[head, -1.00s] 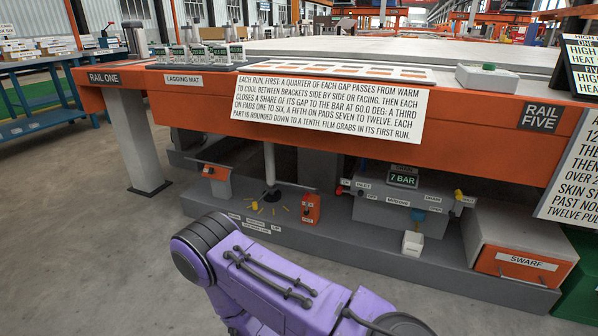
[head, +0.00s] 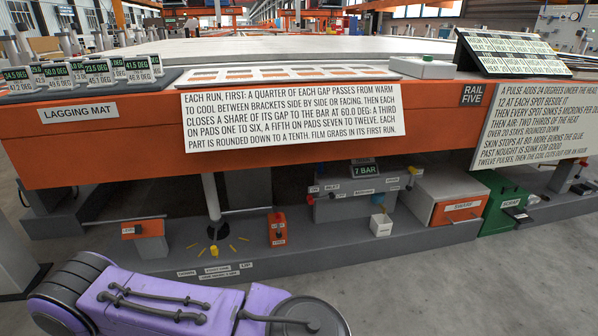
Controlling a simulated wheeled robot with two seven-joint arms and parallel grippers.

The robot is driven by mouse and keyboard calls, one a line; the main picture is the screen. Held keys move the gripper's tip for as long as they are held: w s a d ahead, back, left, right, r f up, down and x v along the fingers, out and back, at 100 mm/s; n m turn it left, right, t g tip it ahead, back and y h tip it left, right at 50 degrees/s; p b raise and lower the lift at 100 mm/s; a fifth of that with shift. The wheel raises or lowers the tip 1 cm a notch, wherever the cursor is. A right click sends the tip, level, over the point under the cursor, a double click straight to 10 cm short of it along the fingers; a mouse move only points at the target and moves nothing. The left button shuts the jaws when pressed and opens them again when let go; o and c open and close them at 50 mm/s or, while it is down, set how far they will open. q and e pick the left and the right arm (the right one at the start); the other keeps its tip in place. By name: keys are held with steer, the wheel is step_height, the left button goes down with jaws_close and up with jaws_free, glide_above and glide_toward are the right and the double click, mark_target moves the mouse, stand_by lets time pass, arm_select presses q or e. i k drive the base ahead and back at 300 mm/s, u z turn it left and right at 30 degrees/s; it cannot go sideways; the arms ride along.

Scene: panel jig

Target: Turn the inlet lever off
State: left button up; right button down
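The grey valve box (head: 352,208) stands on the low plinth under the orange bench, with a display (head: 366,170) reading 7 BAR on top. At its left end is a small red fitting (head: 310,199), with a small dark knob just above it. The inlet label was readable near this end in the earlier view; now it is too small to read. I cannot tell the inlet lever's position. A purple arm link of mine (head: 170,305) crosses the lower left. Neither gripper shows.
The orange bench edge (head: 60,160) overhangs the plinth (head: 330,238). A white cup-like block (head: 381,225) stands before the box. The swarf drawer (head: 458,211) and a green scrap bin (head: 500,205) are to its right. An orange-red unit (head: 277,228) stands left. Floor at lower right is clear.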

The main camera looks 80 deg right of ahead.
mark_target(311, 201)
steer(key=z, duration=0.5)
steer(key=i, duration=0.85)
steer(key=z, duration=1.45)
steer(key=i, duration=0.7)
steer(key=z, duration=0.65)
